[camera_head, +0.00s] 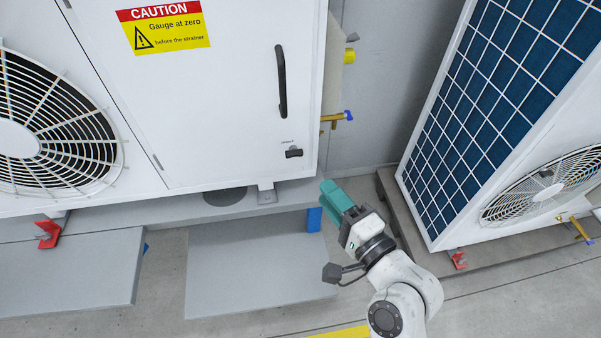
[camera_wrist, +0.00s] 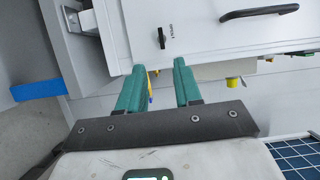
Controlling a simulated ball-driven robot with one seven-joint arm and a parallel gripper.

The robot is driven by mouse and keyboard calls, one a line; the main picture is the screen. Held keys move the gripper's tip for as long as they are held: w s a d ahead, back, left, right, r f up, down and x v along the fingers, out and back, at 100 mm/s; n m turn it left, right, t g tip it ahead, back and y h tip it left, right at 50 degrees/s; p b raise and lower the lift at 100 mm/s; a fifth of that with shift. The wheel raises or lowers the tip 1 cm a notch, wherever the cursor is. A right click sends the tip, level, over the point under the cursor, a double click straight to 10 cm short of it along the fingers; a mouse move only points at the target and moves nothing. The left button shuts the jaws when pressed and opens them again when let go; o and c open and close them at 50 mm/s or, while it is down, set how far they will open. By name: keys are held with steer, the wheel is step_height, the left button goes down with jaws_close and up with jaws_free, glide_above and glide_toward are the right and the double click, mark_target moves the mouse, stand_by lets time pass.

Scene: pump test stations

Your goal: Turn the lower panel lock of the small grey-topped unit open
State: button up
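A small black panel lock (camera_head: 293,153) sits low on the right side of a white unit's front panel (camera_head: 220,110). Its lever lies crosswise to the long black handle (camera_head: 282,82) above it. The unit's top is out of view. In the wrist view the lock (camera_wrist: 162,38) appears just beyond the fingertips, roughly in line with the gap between them. My gripper (camera_head: 329,186) is below and to the right of the lock, near the unit's lower corner. Its two teal fingers (camera_wrist: 159,66) are apart with nothing held between them.
A second unit with a blue grid panel (camera_head: 490,100) stands at the right. Yellow-handled valve pipes (camera_head: 335,118) stick out beside the near unit's right edge. Grey slabs (camera_head: 250,265) lie on the floor in front, with a blue block (camera_head: 314,219) at one corner.

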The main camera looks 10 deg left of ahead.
mark_target(297, 157)
steer(key=x, duration=1.1)
steer(key=shift+r, duration=0.15)
jaws_close()
